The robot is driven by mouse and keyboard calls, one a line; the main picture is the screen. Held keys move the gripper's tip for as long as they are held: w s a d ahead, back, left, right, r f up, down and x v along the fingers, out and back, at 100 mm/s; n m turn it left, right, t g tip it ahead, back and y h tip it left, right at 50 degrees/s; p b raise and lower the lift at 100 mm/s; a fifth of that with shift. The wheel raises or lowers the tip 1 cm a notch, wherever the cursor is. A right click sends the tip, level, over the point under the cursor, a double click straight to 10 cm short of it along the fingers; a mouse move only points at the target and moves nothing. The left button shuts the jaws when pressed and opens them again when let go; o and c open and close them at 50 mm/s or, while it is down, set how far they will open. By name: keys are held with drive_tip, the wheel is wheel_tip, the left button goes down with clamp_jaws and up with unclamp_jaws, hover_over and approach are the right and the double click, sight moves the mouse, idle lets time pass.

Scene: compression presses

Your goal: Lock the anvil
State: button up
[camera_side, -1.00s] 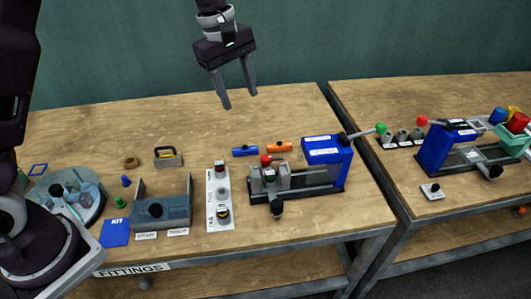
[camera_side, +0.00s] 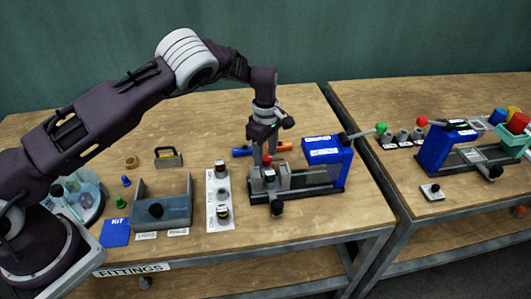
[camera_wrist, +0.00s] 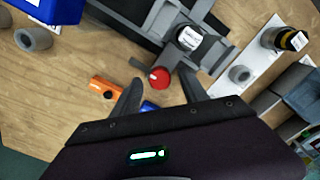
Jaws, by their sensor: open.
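The near press has a blue body (camera_side: 327,155) and a dark bed. A grey anvil block (camera_side: 271,182) sits at the left end of the bed, with a red knob (camera_side: 265,160) behind it. The red knob (camera_wrist: 159,78) also shows in the wrist view, on a short dark lever. A black knob (camera_side: 277,208) sticks out at the press's front. My gripper (camera_side: 264,156) is open and points down at the red knob. In the wrist view the knob lies just beyond and between my gripper's fingertips (camera_wrist: 161,90). Contact cannot be told.
Blue and orange bars (camera_wrist: 105,88) lie behind the press. A second press (camera_side: 445,150) stands on the right table. Bare wood (camera_side: 235,110) is free at the back.

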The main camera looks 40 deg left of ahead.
clamp_jaws()
drive_tip(key=m, duration=0.8)
drive_tip(key=shift+w+r+m, duration=0.1)
drive_tip(key=shift+m, duration=0.3)
drive_tip(key=m, duration=0.9)
drive_tip(key=shift+d, duration=0.1)
idle(0.6)
unclamp_jaws()
